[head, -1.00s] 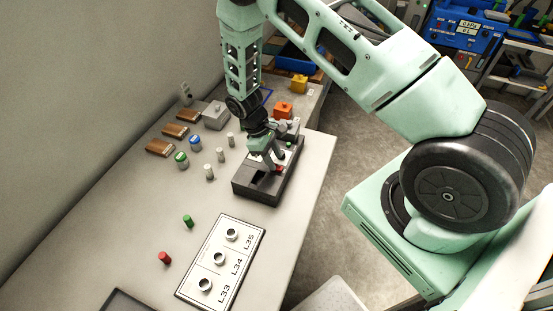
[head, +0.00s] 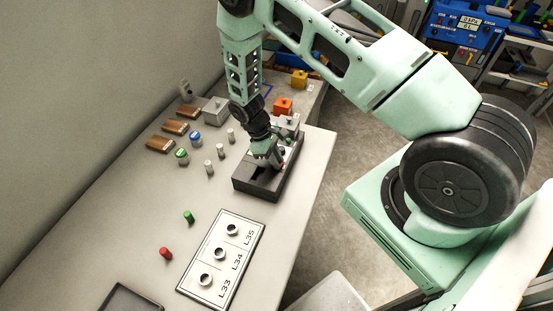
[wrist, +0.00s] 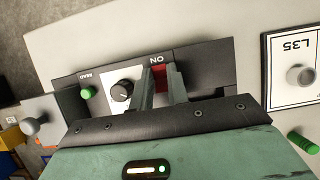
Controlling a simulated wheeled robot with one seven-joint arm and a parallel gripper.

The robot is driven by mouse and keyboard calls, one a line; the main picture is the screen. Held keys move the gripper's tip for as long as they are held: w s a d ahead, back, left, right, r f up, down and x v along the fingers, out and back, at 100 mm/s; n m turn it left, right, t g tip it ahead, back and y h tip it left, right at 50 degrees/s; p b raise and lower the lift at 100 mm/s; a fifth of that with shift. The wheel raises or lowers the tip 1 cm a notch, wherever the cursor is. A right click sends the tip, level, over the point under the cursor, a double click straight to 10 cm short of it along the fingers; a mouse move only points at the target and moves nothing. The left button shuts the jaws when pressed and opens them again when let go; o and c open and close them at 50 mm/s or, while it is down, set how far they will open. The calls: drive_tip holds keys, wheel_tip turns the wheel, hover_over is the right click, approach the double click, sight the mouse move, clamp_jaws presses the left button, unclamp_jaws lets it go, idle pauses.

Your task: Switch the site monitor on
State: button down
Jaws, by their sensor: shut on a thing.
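The site monitor is a dark box (head: 256,186) on the bench; it also shows in the wrist view (wrist: 205,62). Its panel carries a green button (wrist: 87,92) marked READ, a black knob (wrist: 122,91) on a white plate, and a red switch (wrist: 159,76) beside the word ON. My gripper (head: 276,164) is down at the box. In the wrist view its two grey fingers (wrist: 162,92) stand on either side of the red switch and are shut on it. The fingers hide part of the switch, so I cannot tell its position.
A label board (head: 248,225) with round sockets lies nearer on the bench. Green (head: 188,216) and red (head: 165,253) pegs lie beside it. Grey pegs, round buttons and brown blocks (head: 160,144) stand left of the box. An orange block (head: 283,106) is behind it.

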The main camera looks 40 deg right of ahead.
drive_tip(key=g+h+b, duration=0.1)
drive_tip(key=b, duration=0.1)
drive_tip(key=w+f+g+h+b, duration=0.1)
drive_tip(key=b, duration=0.1)
drive_tip(key=shift+a+g+b, duration=0.3)
drive_tip(key=shift+g+b, duration=0.1)
drive_tip(key=shift+r+g+h+b, duration=0.15)
drive_tip(key=shift+g+h+b, duration=0.2)
drive_tip(key=shift+b, duration=0.25)
drive_tip(key=shift+r, duration=0.2)
drive_tip(key=c, duration=1.4)
unclamp_jaws()
drive_tip(key=shift+a, duration=0.1)
drive_tip(key=shift+o, duration=0.2)
drive_tip(key=shift+w, duration=0.1)
